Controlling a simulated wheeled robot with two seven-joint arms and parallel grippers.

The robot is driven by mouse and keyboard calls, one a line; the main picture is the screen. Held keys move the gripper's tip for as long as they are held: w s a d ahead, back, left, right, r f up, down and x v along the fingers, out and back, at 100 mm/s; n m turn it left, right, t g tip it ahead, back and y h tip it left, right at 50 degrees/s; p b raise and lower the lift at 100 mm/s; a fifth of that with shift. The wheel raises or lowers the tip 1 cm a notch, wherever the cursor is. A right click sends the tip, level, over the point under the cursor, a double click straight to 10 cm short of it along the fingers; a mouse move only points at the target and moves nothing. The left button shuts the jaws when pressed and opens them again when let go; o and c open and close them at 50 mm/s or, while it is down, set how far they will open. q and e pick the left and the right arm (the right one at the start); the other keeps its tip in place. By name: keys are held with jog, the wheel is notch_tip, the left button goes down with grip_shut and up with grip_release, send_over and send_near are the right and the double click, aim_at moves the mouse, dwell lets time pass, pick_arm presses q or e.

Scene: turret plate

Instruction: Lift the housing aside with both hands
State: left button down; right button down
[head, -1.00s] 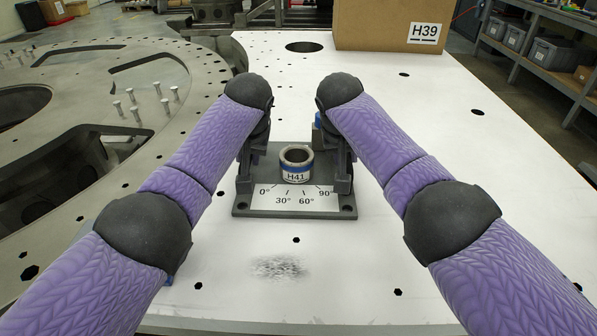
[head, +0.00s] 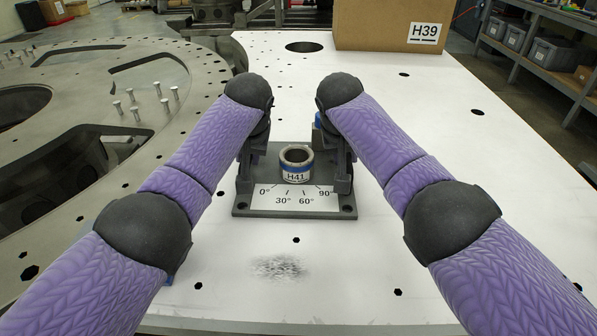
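A short metal cylinder (head: 296,165) with a blue band and the label H41 stands upright on a dark grey base (head: 241,209). An angle scale (head: 295,199) marked 0° to 90° lies on the front of the base. I cannot tell which of these parts is the housing. My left gripper (head: 244,178) is low at the left side of the base, and my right gripper (head: 343,178) is low at the right side. Both are dark and largely hidden by my wrists. I cannot see whether their fingers are open, shut or touching the base.
The white plate (head: 420,110) has several holes and a dark smudge (head: 279,267) in front of the base. A cardboard box (head: 385,25) labelled H39 stands at the back. A large grey ring (head: 75,75) with upright pins is at the left. The plate is clear at the right.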

pick_arm(q)
jog(key=shift+r, duration=0.1)
pick_arm(e)
jog(key=shift+r, duration=0.1)
